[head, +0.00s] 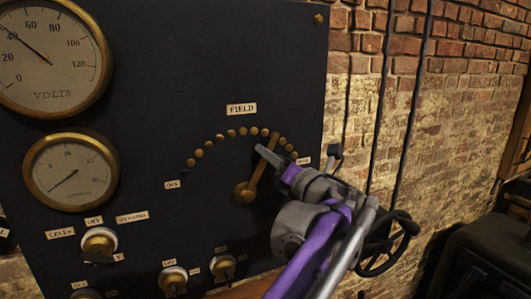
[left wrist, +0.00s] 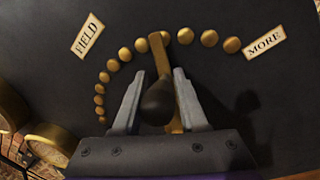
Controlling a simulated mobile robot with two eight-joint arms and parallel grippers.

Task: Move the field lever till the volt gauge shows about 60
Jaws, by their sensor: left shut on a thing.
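The brass field lever (head: 257,176) pivots at its lower end on the dark panel and leans up and to the right. Its upper end lies on the right part of the arc of brass studs, between "OFF" at left and "MORE" at right. My left gripper (head: 272,158) is shut on the lever's dark knob (left wrist: 158,102), with one finger on each side in the left wrist view. The volt gauge (head: 52,58) at upper left has its needle near 40. My right gripper is not in view.
A smaller gauge (head: 70,171) sits below the volt gauge. Several knobs, one of them a brass-collared switch (head: 99,244), stand out from the lower panel.

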